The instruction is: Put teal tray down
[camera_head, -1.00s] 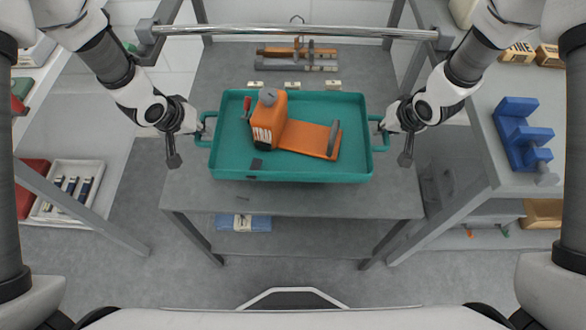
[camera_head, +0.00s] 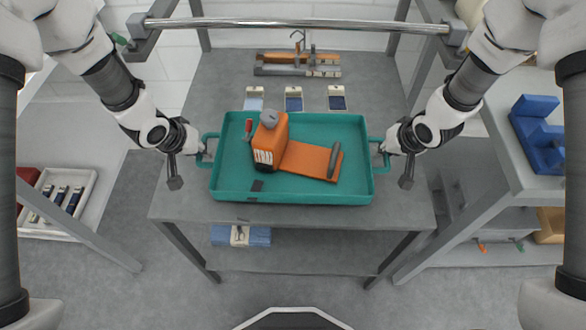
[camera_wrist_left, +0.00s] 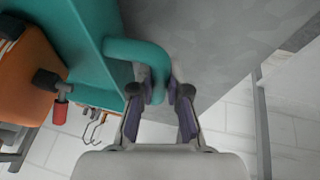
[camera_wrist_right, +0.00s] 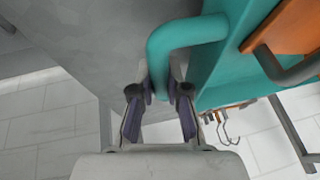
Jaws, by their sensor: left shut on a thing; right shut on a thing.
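The teal tray (camera_head: 340,192) is level over the front half of the grey table in the head view; whether it touches the tabletop I cannot tell. It carries an orange strapping tool (camera_head: 270,142) with a flat orange plate and a dark handle. My left gripper (camera_head: 203,147) is shut on the tray's left handle, which shows in the left wrist view (camera_wrist_left: 140,50). My right gripper (camera_head: 384,147) is shut on the right handle, which shows in the right wrist view (camera_wrist_right: 182,35).
The grey table (camera_head: 222,85) has bare room behind the tray. Farther back lie small cards (camera_head: 293,100) and an orange-and-grey tool (camera_head: 295,62). A metal bar (camera_head: 290,24) crosses above. A shelf with a blue block (camera_head: 540,130) stands right; a white tray (camera_head: 85,205) is at left.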

